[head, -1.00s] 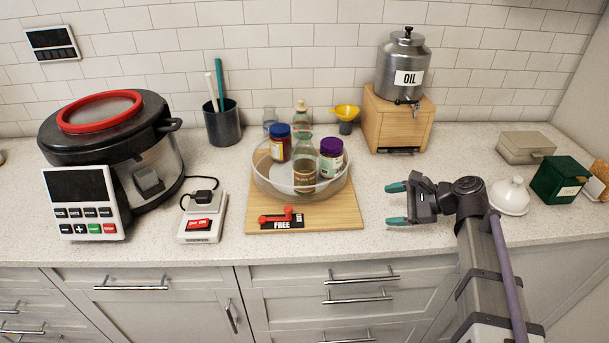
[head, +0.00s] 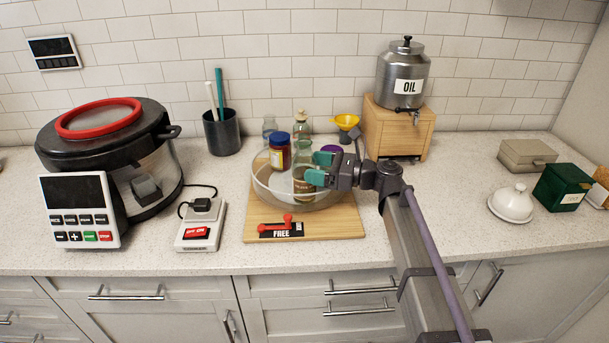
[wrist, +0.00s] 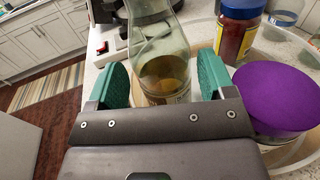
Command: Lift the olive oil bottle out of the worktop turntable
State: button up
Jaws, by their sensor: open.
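The turntable (head: 268,192), a clear round tray, stands on a wooden board and holds several bottles and jars. A clear glass bottle (head: 302,178) with amber-brown liquid stands upright at its front. A second bottle (head: 301,125) with a stopper stands behind it. The labels are not readable, so I cannot tell which holds olive oil. My gripper (head: 315,168) reaches in from the right at the front bottle. In the wrist view that bottle (wrist: 160,72) stands between the two spread teal fingers (wrist: 162,82), which do not visibly clamp it.
A blue-lidded jar (head: 279,153) stands left of the bottle. A purple-lidded jar (wrist: 272,100) is close beside my right finger in the wrist view. A red lever (head: 287,224) marked FREE is on the board (head: 345,227). The oil dispenser (head: 401,70) stands back right.

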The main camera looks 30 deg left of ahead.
aim_at(305, 165)
jog(key=x, duration=0.3)
jog(key=shift+a, duration=0.15)
jog(key=shift+c, duration=0.4)
jog(key=c, duration=0.9)
